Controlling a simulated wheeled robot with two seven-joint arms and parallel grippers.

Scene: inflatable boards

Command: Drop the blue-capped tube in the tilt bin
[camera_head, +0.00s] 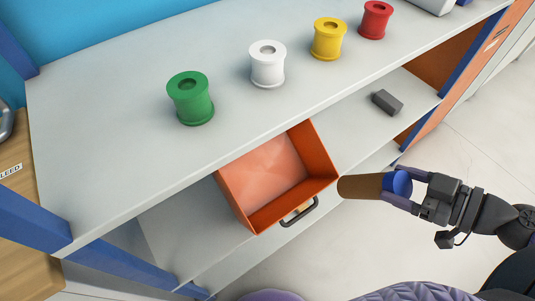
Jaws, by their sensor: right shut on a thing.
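My right gripper (402,184) comes in from the right and is shut on the blue-capped tube (360,187). The tube has a brown body and a blue cap, and my fingers are around the cap end. The tube lies roughly level, with its brown end pointing left. That end shows just right of the orange tilt bin (322,155), by its right corner. The bin is tipped open below the top shelf, with a dark handle at its front, and its visible inside is empty. My left gripper is not in view.
On the grey top shelf (110,140) stand green (190,98), white (267,65), yellow (328,40) and red (375,20) spools. A dark grey block (387,102) lies on the lower shelf. Blue posts stand at the left. Open floor lies at the right.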

